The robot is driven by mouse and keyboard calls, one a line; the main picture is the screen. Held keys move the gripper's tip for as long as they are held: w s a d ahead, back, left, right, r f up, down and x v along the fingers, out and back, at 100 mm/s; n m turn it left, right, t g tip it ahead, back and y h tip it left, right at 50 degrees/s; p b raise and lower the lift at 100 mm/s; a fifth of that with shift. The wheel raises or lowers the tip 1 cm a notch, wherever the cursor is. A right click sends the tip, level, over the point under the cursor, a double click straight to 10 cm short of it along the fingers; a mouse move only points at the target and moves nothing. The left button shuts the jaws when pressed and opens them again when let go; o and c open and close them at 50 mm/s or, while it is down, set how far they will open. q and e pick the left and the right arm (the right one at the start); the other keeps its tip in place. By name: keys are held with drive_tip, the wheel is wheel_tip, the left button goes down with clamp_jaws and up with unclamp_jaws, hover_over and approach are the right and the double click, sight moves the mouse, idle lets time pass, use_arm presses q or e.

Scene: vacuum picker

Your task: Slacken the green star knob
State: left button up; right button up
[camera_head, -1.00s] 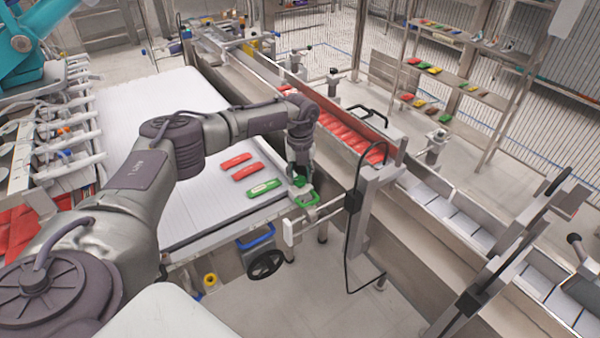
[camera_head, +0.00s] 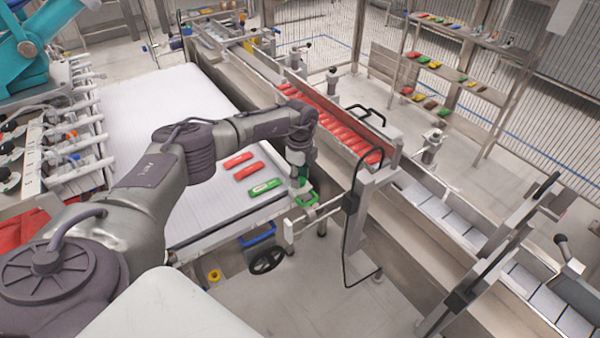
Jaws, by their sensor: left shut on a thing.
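My left arm reaches in from the left, and my left gripper (camera_head: 301,188) points down at the right front corner of the white belt table. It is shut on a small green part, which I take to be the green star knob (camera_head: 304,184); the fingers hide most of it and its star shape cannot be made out. A green bracket-like piece (camera_head: 310,201) shows just below and to the right of the fingers, by a metal rod. My right gripper is out of view.
Two red packs (camera_head: 248,171) and a green pack (camera_head: 264,187) lie on the white belt (camera_head: 150,110) left of my gripper. A channel of red packs (camera_head: 335,122) runs behind it. A post with a black cable (camera_head: 352,203) stands close on the right. A black handwheel (camera_head: 267,259) sits below.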

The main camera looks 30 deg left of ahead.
use_arm(q)
drive_tip(key=shift+a+r+n, duration=0.1)
drive_tip(key=shift+n, duration=0.6)
drive_tip(key=o, duration=1.1)
drive_tip(key=shift+o, duration=0.2)
wheel_tip(320, 180, up, 12)
